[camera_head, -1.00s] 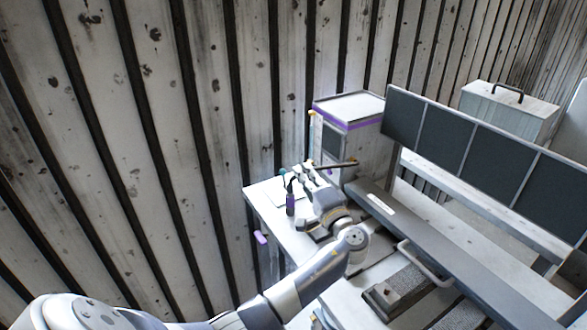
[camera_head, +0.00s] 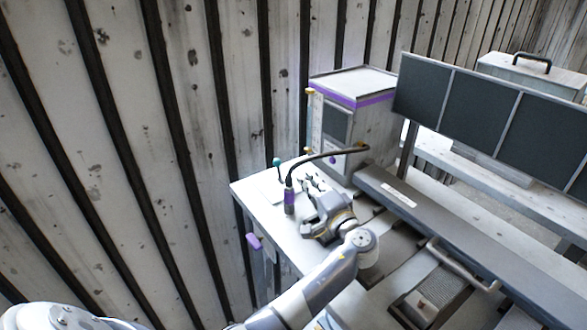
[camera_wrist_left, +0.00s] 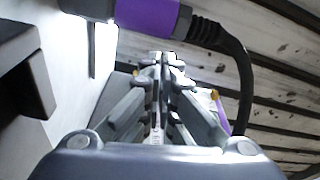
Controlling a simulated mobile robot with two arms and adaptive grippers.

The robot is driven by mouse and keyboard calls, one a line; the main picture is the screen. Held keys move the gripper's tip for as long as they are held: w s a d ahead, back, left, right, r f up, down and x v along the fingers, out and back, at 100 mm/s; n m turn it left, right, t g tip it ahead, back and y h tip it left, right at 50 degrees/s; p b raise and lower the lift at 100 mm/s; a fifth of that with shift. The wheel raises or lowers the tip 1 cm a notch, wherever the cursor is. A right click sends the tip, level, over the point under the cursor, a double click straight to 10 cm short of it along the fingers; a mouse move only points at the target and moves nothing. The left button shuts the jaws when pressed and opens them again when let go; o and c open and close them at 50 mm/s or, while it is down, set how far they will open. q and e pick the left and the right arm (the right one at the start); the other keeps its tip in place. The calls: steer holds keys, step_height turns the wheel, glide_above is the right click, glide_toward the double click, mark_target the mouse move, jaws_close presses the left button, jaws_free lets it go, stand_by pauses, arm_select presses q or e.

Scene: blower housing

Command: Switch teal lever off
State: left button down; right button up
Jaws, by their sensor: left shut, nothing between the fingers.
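The teal lever (camera_head: 277,162) is a small teal knob on a thin dark stem, upright near the far left part of the white work table (camera_head: 262,192). My left gripper (camera_head: 312,181) is to the right of the lever and apart from it, low over the table, beside a purple-banded plug (camera_head: 289,198) with a black cable. In the left wrist view its fingers (camera_wrist_left: 160,62) are together with nothing between them. The plug's purple band (camera_wrist_left: 148,15) is at the top there, and I cannot make out the teal lever. My right gripper is not in view.
The black cable (camera_head: 322,156) arches from the plug to a grey cabinet (camera_head: 368,125) with a purple stripe, above my left gripper. A purple handle (camera_head: 254,241) sticks out at the table's left front. Dark panels (camera_head: 470,107) stand at the right.

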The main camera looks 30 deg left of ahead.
mark_target(279, 171)
arm_select(q)
steer(key=shift+w+a+r, duration=0.15)
steer(key=shift+w+a, duration=0.05)
steer(key=shift+a, duration=0.15)
steer(key=b+x, duration=0.1)
steer(key=x, duration=0.6)
steer(key=shift+x, duration=0.8)
steer(key=shift+s+a+r, duration=0.2)
steer(key=shift+s+r, duration=0.05)
steer(key=shift+s, duration=0.3)
steer(key=shift+f, duration=0.1)
